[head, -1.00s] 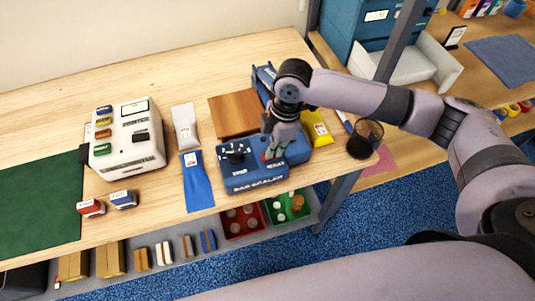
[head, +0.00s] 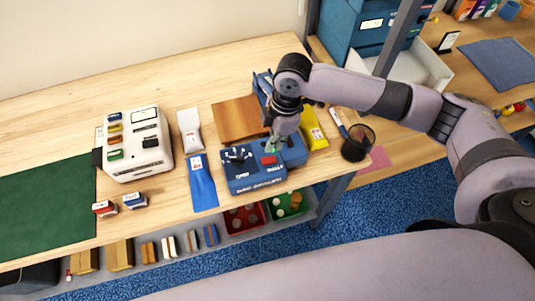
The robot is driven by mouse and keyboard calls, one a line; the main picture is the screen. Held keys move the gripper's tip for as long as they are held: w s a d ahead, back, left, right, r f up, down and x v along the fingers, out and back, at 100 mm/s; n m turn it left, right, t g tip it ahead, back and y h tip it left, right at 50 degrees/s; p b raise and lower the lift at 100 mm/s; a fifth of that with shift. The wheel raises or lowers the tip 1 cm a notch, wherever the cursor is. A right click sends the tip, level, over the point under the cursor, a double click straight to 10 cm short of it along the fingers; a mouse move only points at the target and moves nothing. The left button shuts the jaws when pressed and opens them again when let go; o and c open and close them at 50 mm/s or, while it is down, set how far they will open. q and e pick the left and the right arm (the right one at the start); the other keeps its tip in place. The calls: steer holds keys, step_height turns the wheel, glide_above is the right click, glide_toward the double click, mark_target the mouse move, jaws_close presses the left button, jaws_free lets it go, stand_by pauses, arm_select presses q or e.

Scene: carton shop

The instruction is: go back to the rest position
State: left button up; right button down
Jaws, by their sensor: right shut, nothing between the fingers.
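My right gripper (head: 273,146) is shut and empty. It hangs above the blue bag sealer (head: 243,181), close to the red button (head: 268,160) on its top. I cannot tell whether the fingertips touch the machine. My right arm reaches in from the right of the head view and bends down over the sealer. My left gripper is out of view.
A white printer (head: 135,148), a blue bag (head: 202,186), a white bag (head: 189,130) and a wooden board (head: 238,118) lie left of my gripper. The table's back left is clear.

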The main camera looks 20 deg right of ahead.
steer(key=shift+r+p, duration=0.4)
steer(key=shift+r, duration=0.2)
